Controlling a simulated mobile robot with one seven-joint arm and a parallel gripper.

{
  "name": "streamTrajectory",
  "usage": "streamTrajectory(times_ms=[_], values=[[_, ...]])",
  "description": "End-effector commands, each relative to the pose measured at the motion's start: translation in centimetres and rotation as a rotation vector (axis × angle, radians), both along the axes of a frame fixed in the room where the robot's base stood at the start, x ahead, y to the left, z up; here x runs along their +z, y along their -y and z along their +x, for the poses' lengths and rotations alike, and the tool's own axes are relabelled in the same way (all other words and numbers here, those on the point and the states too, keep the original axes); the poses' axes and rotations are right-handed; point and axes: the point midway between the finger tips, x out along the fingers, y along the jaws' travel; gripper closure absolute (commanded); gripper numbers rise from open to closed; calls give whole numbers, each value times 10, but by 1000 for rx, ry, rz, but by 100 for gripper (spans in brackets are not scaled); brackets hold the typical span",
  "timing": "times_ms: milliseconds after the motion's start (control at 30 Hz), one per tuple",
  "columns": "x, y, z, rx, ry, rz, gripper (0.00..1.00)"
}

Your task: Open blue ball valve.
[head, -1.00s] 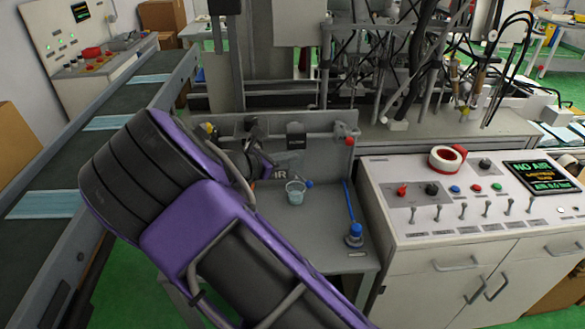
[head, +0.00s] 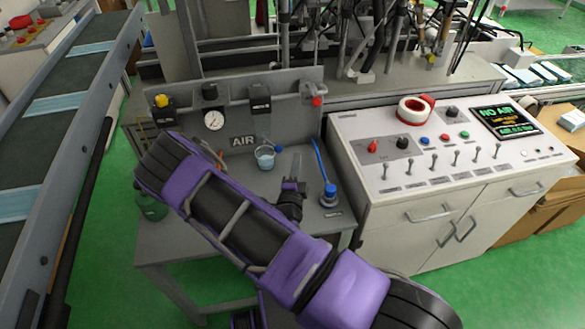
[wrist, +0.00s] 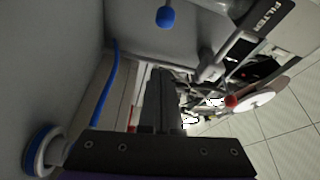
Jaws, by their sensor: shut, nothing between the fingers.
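A small blue ball-shaped knob (head: 279,149) sits beside the cup on the grey air bench; it also shows at the top of the wrist view (wrist: 166,17). A blue fitting with a blue hose (head: 330,190) stands at the bench's right front; it also shows at the lower left of the wrist view (wrist: 42,152). I cannot tell for sure which of these is the valve. My gripper (head: 297,156) is over the bench, between the knob and the fitting, touching neither as far as I can see. Its fingers (wrist: 160,74) are together and empty.
A clear cup (head: 265,158) stands left of the knob. A gauge (head: 214,120), an AIR label and a red knob (head: 317,101) are on the back panel. A control cabinet (head: 400,205) with switches and a NO AIR screen (head: 505,121) stands at right.

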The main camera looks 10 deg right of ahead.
Motion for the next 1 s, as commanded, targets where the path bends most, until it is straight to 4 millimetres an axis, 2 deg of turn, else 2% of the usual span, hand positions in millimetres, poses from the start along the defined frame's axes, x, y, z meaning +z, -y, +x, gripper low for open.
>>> streamTrajectory(times_ms=[100,233,300,500,1000], values=[[2,10,26,-2,3,2,100],[4,20,50,-3,4,2,100],[1,4,50,3,1,5,100],[-3,-17,50,1,3,2,100],[-4,-22,49,-4,3,2,100]])
